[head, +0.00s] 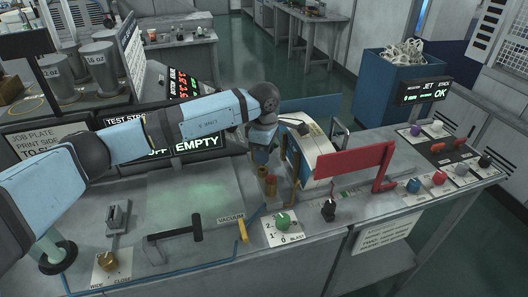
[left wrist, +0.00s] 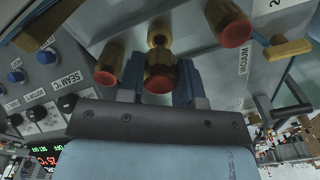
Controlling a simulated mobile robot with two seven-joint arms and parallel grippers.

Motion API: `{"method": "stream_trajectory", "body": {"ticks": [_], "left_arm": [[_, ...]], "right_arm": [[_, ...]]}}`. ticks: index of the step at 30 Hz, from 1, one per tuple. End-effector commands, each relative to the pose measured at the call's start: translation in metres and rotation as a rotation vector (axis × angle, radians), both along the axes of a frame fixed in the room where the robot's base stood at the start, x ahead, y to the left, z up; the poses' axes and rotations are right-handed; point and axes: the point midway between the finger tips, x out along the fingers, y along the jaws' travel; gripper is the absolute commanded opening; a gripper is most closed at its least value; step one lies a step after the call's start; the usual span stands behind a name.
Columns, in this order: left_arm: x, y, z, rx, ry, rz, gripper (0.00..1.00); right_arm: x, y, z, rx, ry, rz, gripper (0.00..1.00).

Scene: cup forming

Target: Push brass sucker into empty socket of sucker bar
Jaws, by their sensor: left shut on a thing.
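In the left wrist view my left gripper (left wrist: 160,82) is shut on a brass sucker (left wrist: 158,79) with an orange-red cup, between its two blue-grey fingers. A short brass fitting, apparently a socket (left wrist: 158,35), shows just beyond it; I cannot tell whether the two touch. Two more brass suckers with red cups flank it, one at left (left wrist: 109,62) and one at right (left wrist: 229,27). In the head view my left gripper (head: 262,160) points down beside the white machine, with brass parts (head: 270,186) below it. The sucker bar is mostly hidden there. My right gripper is not in view.
A red guard bar (head: 352,161) stands right of the white machine (head: 310,152). A yellow vacuum lever (head: 243,230) and a green blast knob (head: 283,222) are in front. A display reads EMPTY (head: 196,142).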

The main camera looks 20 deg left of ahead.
Motion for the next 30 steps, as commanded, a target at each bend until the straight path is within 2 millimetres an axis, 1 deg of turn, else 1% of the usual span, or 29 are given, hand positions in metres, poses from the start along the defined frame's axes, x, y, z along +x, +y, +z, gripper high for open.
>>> {"method": "stream_trajectory", "body": {"ticks": [8, 16, 24, 30], "left_arm": [[0.0, 0.0001, 0.0001, 0.0, 0.0, 0.0, 0.09], [0.0001, 0.0003, -0.001, 0.001, -0.001, 0.0, 0.09], [0.0, 0.0002, 0.0, 0.0, 0.0, 0.0, 0.09], [0.0, 0.0002, -0.0029, 0.0, 0.0, 0.0, 0.09]], "right_arm": [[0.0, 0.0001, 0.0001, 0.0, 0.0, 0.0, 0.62], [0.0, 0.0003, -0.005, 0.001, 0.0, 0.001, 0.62], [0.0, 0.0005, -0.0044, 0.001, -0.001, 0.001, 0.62], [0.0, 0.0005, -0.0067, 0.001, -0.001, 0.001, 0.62]]}}
